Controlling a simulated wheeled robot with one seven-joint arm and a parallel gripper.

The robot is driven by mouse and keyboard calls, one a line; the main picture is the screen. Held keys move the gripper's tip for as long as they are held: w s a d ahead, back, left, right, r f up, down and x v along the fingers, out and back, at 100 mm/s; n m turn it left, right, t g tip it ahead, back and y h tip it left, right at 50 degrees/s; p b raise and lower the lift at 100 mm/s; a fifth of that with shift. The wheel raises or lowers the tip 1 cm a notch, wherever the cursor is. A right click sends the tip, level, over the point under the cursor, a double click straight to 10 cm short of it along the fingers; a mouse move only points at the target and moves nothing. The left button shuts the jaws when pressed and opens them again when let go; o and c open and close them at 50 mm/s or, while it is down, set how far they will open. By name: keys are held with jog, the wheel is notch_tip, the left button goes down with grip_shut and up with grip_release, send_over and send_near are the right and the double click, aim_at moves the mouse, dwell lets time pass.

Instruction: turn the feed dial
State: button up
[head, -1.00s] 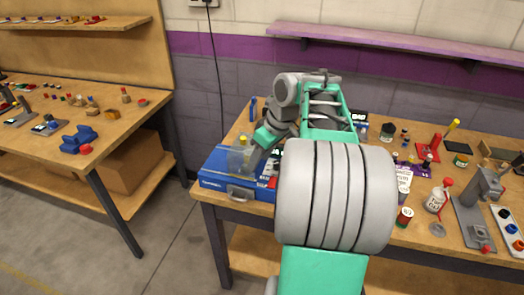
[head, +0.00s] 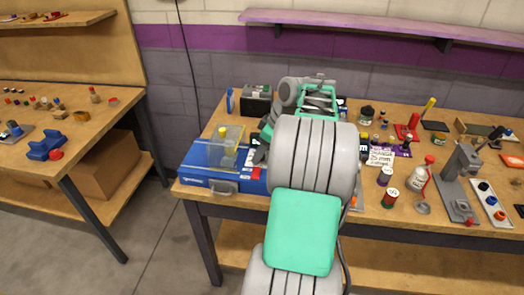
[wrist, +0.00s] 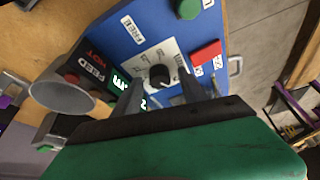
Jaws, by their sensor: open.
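A black round dial (wrist: 158,75) sits on a white scale plate on the blue panel (wrist: 110,35) in the wrist view. In the head view the blue panel (head: 196,180) lies at the bench's left front, and my arm hides the dial and most of my gripper.
A clear guard with a yellow-topped part (head: 225,145) stands on the panel's left. A red block (wrist: 206,53) and a green button (wrist: 188,9) are near the dial. A grey cup shape (wrist: 58,95) is left of it. Bottles (head: 420,178) and fixtures crowd the bench's right.

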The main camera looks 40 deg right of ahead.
grip_shut()
dwell(0.3)
jog(key=shift+m+b, duration=0.3)
jog(key=shift+m, duration=0.2)
jog(key=m+b, duration=0.1)
jog(key=m+h+b, duration=0.1)
jog(key=m, duration=0.1)
jog(key=shift+a+f+t+h, duration=0.1)
jog(key=shift+a+t+h, duration=0.1)
jog(key=shift+t+h, duration=0.1)
jog(key=shift+m+h+b, duration=0.65)
jog(key=shift+m+h, duration=0.05)
jog(key=shift+m, duration=1.2)
grip_release()
